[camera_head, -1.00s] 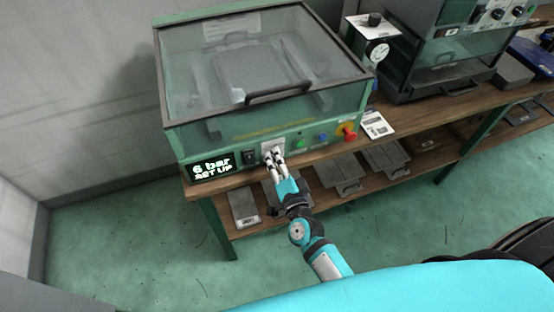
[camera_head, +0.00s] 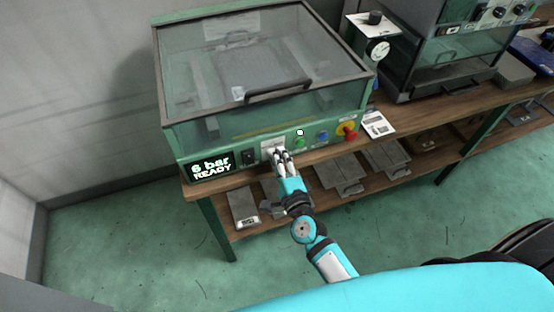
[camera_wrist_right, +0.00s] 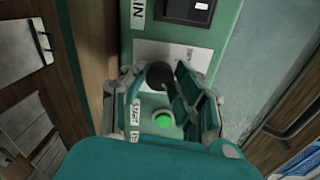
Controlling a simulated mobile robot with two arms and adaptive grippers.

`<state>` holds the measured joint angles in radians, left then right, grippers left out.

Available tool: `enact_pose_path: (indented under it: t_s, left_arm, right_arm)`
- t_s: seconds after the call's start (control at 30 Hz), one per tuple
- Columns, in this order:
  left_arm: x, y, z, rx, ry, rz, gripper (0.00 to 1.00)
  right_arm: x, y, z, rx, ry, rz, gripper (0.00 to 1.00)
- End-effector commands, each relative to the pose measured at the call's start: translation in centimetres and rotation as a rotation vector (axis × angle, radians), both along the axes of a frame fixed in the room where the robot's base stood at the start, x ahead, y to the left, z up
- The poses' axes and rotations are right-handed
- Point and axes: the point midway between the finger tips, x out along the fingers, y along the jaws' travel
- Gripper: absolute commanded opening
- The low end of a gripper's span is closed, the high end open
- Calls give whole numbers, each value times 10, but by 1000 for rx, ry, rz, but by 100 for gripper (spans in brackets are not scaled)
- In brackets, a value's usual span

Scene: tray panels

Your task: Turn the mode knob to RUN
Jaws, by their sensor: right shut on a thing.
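The mode knob is a small black knob (camera_wrist_right: 159,74) on a white plate on the green machine's front panel, seen in the right wrist view. My right gripper (camera_head: 280,153) is at this panel in the head view and is shut on the knob, with a finger on each side of it in the wrist view (camera_wrist_right: 162,80). The gripper hides the knob in the head view, and I cannot read its position marks. The display (camera_head: 211,167) left of it reads "6 bar READY". My left gripper is not in view.
To the right of the knob are a green button (camera_head: 299,142), a blue button (camera_head: 322,136) and a red mushroom button (camera_head: 350,134). A black switch (camera_head: 249,158) is on the left. The clear lid (camera_head: 240,60) is down, with a dark handle (camera_head: 278,92) at its front.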

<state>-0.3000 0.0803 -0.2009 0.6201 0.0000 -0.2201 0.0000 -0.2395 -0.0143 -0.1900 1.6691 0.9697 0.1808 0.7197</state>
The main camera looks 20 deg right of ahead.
Motion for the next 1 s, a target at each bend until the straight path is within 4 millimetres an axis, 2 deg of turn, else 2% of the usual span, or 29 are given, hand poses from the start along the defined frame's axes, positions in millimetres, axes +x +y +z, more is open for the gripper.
enact_pose_path:
  t_s: [0.43,0.47,0.6,0.87,1.0]
  left_arm:
    - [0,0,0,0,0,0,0]
    - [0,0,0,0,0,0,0]
    - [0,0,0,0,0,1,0]
    - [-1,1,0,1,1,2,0]
    - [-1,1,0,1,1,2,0]
  right_arm:
    - [0,0,-1,11,1,0,0]
    - [0,0,-1,11,1,0,32]
    - [0,0,0,10,1,0,51]
    - [-1,0,0,9,1,0,51]
    - [-10,-1,-1,8,2,0,51]
